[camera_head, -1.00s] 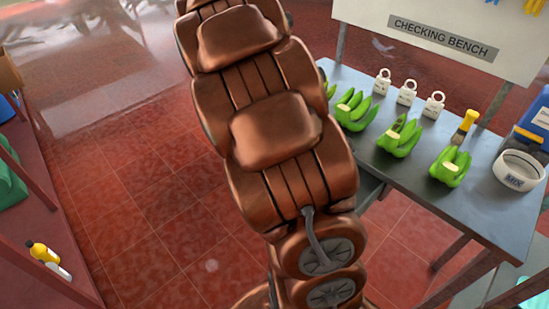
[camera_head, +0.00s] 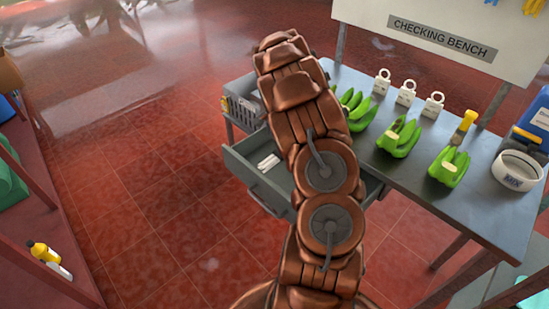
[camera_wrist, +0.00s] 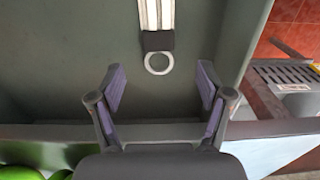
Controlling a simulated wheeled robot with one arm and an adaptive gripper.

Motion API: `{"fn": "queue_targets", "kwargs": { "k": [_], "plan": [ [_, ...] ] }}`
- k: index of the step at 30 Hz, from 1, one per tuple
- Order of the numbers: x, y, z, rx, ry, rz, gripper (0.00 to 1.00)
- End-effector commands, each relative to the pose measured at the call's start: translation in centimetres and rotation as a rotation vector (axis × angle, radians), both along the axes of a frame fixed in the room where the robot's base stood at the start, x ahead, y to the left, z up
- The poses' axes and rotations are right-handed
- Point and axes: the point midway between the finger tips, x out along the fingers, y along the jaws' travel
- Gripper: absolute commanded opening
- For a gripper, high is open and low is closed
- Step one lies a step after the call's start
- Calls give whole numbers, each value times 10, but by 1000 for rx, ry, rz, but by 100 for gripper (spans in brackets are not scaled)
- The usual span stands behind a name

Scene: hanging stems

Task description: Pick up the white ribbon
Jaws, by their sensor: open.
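The white ribbon (camera_wrist: 154,14) lies in the open grey drawer, at the top middle of the wrist view. It shows as pale lengthwise strips with a dark band and a pale ring at the near end; its far end is cut off by the frame. In the head view, white strips (camera_head: 268,162) lie in the drawer (camera_head: 240,168) under the bench. My gripper (camera_wrist: 160,84) is open and empty, its fingers spread on either side below the ring, not touching the ribbon. My gripper is hidden in the head view.
The checking bench (camera_head: 480,212) holds green banana bunches (camera_head: 399,138), white ring-topped tags (camera_head: 406,93), a yellow-handled brush (camera_head: 464,126) and a white bowl (camera_head: 518,171). A grey basket (camera_head: 243,108) stands beyond the drawer. The drawer's rim (camera_wrist: 270,127) crosses the wrist view.

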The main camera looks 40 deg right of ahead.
Motion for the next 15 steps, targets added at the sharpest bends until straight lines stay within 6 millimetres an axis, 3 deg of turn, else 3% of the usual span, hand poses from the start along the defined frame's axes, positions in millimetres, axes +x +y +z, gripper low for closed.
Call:
{"fn": "queue_targets", "kwargs": {
  "k": [15],
  "plan": [
    [-4, 2, -44, 3, 5, -1, 77]
  ]
}}
